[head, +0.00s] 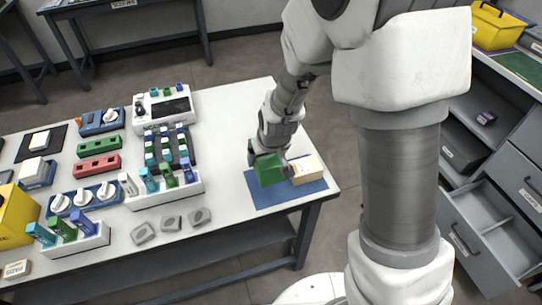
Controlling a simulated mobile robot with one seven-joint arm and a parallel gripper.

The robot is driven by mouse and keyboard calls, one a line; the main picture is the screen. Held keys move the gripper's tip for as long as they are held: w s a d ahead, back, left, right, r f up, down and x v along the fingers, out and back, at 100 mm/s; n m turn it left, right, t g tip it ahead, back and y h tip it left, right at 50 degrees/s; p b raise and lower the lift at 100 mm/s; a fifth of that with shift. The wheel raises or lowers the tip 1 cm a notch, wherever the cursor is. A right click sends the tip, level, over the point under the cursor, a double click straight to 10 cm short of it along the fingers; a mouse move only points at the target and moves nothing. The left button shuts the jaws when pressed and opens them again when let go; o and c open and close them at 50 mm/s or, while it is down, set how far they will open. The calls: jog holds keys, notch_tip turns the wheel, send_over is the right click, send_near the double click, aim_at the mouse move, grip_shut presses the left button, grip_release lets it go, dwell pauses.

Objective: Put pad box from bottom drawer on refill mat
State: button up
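A blue mat (262,197), which looks like the refill mat, lies at the right end of the white table. My gripper (268,165) is over the mat's left part, pointing down. It appears shut on a green box (267,171), held slightly tilted; I cannot tell whether the box touches the mat. A cream box (308,169) sits on the mat's right part, close beside the green box.
An open shelf or drawer above holds a small purple item (487,118). A yellow bin (14,217) stands at the far left.

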jog(key=shift+f+b, duration=2.5)
jog(key=shift+f, duration=0.9)
jog(key=shift+f+b, duration=0.6)
jog(key=shift+f, duration=0.05)
jog(key=o, duration=1.3)
jog(key=shift+r, duration=0.1)
